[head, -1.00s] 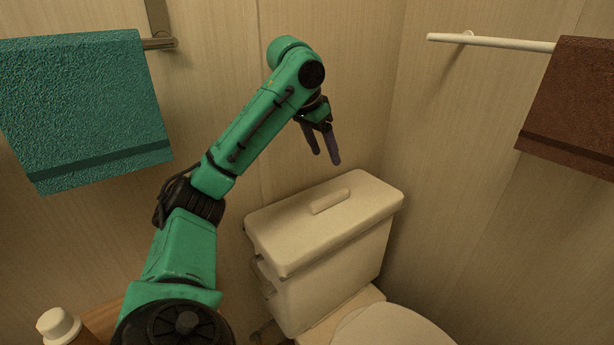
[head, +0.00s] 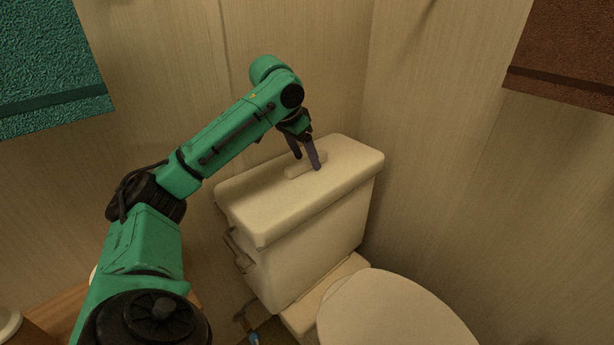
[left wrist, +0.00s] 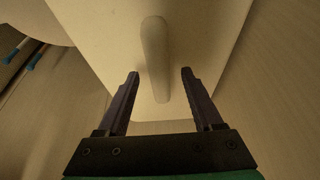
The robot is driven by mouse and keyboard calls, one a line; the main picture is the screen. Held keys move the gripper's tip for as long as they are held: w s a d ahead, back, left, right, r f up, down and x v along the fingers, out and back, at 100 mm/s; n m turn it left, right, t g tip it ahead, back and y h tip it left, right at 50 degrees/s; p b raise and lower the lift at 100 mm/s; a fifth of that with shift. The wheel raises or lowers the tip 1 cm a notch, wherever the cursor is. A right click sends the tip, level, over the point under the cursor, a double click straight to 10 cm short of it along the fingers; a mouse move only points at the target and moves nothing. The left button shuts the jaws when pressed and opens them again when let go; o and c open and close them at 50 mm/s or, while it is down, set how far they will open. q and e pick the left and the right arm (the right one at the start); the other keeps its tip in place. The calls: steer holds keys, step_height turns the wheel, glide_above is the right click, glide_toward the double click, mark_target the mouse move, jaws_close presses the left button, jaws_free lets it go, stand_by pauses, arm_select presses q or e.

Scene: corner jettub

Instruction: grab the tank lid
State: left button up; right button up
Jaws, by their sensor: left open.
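The tank lid (head: 270,207) is a cream slab lying on top of the toilet tank (head: 310,254), with a raised bar-shaped handle (head: 297,172) on it. My left gripper (head: 308,163) is open, its dark fingers pointing down at the handle. In the left wrist view the gripper (left wrist: 160,75) has one finger on each side of the handle (left wrist: 156,55), with gaps on both sides. I cannot tell whether the fingertips reach down to handle height. The tank lid (left wrist: 105,28) fills the middle of that view. My right gripper is not in view.
The closed toilet seat cover (head: 395,312) is in front of the tank. Walls stand close behind and to the right of the tank. A teal towel (head: 45,65) hangs at the left and a brown towel (head: 565,55) at the upper right.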

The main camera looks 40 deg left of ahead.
arm_select(q)
steer(key=shift+r, duration=0.1)
steer(key=shift+c, duration=0.3)
steer(key=shift+s, duration=0.1)
jaws_close()
stand_by(0.9)
